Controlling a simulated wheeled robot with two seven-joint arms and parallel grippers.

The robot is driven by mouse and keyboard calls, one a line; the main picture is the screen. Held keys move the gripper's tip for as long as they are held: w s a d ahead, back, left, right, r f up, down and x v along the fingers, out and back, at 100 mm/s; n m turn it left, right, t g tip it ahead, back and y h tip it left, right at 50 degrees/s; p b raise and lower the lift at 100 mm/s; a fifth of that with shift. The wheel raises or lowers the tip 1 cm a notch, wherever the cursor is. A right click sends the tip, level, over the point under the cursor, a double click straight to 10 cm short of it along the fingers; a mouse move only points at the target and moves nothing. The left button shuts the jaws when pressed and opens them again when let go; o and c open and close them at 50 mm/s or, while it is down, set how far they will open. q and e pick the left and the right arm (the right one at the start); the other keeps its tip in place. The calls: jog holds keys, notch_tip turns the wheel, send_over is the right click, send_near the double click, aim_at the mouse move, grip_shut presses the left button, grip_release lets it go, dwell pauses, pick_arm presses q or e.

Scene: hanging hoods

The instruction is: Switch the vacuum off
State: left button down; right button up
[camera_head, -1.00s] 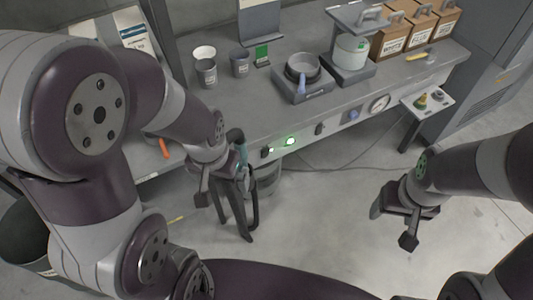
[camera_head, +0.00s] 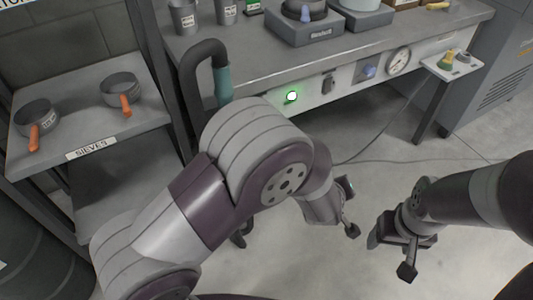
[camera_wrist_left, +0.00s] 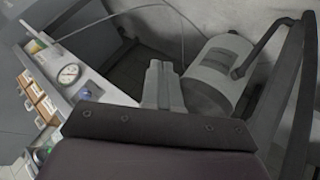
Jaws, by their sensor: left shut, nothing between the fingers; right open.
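The bench's front panel (camera_head: 345,85) carries a lit green light (camera_head: 292,96), a dark switch (camera_head: 328,84), a blue knob (camera_head: 369,71) and a round gauge (camera_head: 398,62). I cannot read which control is the vacuum's. A black hose with a teal cuff (camera_head: 223,86) hangs at the bench's left end. A grey canister (camera_wrist_left: 213,75) with a dark hose stands on the floor in the left wrist view. My left gripper (camera_head: 350,229) is shut and empty, below and apart from the panel; its fingers show in the wrist view (camera_wrist_left: 160,69). My right gripper (camera_head: 391,256) is open and empty, lower right.
A sieves shelf (camera_head: 100,140) with two orange-handled pans stands at left. Cups and scales (camera_head: 305,27) sit on the bench. A small side shelf (camera_head: 452,67) juts out at the right end. A cable crosses the floor (camera_head: 400,125), which is otherwise clear near the right gripper.

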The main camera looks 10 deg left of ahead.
pick_arm(q)
jog(key=w+f+n+t+y+b, duration=0.2)
jog(key=w+f+n+t, duration=0.1)
jog(key=f+n, duration=0.15)
jog(key=s+a+r+n+t+y, duration=0.1)
jog(key=a+r+n+t+y, duration=0.1)
jog(key=a+r+n+y, duration=0.8)
jog(key=r+n+y, duration=0.1)
jog(key=n+y, duration=0.2)
jog(key=n, duration=0.2)
jog(key=shift+s+r+n, duration=0.35)
jog(key=shift+r, duration=0.05)
pick_arm(e)
notch_tip(320, 180, down, 6)
jog(key=shift+r, duration=0.1)
pick_arm(q)
jog(key=shift+a, duration=0.1)
jog(key=b+x, duration=0.4)
jog(key=x, duration=1)
jog(key=shift+r, duration=0.15)
pick_arm(e)
notch_tip(320, 180, down, 4)
jog(key=shift+f, duration=0.1)
pick_arm(q)
jog(key=shift+w, duration=0.1)
